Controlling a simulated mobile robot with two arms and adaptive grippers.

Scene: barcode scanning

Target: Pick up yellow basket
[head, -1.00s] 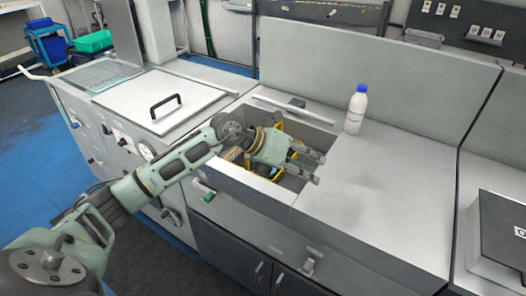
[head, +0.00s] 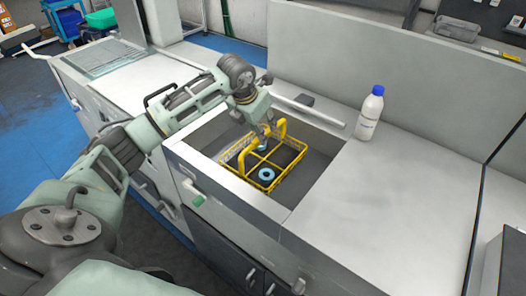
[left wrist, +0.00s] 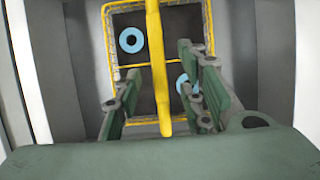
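The yellow basket (head: 267,187) sits inside a sunken well (head: 318,180) in the grey counter. It has a raised yellow handle, yellow dividers and blue rings (head: 266,174) inside. My left gripper (head: 267,130) points down over the back of the basket, close to the handle. In the left wrist view the handle (left wrist: 154,60) runs between the two spread fingers of my left gripper (left wrist: 157,105), with a gap on each side. A blue ring (left wrist: 131,40) also shows there. My right gripper is not in view.
A white bottle with a blue cap (head: 370,113) stands on the counter behind and right of the well. The well walls rise around the basket. The counter right of the well (head: 350,225) is clear.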

